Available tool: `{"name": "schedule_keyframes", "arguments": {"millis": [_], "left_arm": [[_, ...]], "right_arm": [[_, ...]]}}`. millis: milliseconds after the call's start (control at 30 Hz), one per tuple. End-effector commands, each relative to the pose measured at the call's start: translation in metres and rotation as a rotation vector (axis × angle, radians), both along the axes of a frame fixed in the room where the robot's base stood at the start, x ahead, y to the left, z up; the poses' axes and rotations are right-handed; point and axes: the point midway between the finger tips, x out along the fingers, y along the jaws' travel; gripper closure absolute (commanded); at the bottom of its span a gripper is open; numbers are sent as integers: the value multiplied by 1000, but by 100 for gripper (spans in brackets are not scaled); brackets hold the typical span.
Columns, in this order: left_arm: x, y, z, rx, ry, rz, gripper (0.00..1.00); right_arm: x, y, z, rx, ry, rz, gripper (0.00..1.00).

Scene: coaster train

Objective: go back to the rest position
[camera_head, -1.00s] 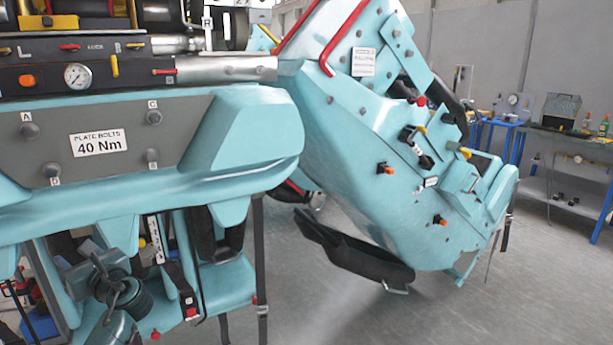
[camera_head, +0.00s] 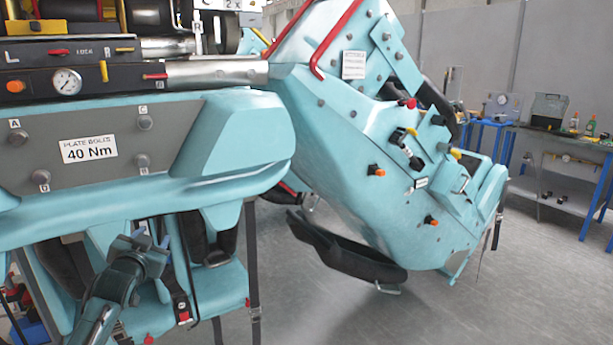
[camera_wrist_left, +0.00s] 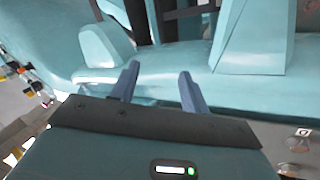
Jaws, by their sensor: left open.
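My left gripper (camera_head: 152,246) shows at the lower left of the head view, in front of the teal coaster car (camera_head: 228,283) and below its grey bolt plate. In the left wrist view its two blue-grey fingers (camera_wrist_left: 158,85) stand apart with nothing between them. Behind the fingers are the teal seat surfaces (camera_wrist_left: 255,40) of the car. I cannot tell from these views how far the fingertips are from the car. My right gripper is not in view.
The grey bolt plate (camera_head: 200,120) is labelled "40 Nm". A second teal car (camera_head: 340,150) stands tilted to the right, with a black padded part (camera_head: 345,255) low on it. A workbench (camera_head: 565,140) stands at the back right. The grey floor (camera_head: 500,300) at the lower right is clear.

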Motion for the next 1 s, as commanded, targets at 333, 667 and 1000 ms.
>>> {"name": "schedule_keyframes", "arguments": {"millis": [333,667,1000], "left_arm": [[-75,-70,-116,-132,129,-113,54],[-252,-165,-238,-264,375,-235,54],[-386,-215,-260,-406,534,-264,54]], "right_arm": [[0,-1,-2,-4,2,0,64],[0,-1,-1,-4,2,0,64],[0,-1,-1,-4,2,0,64]]}}
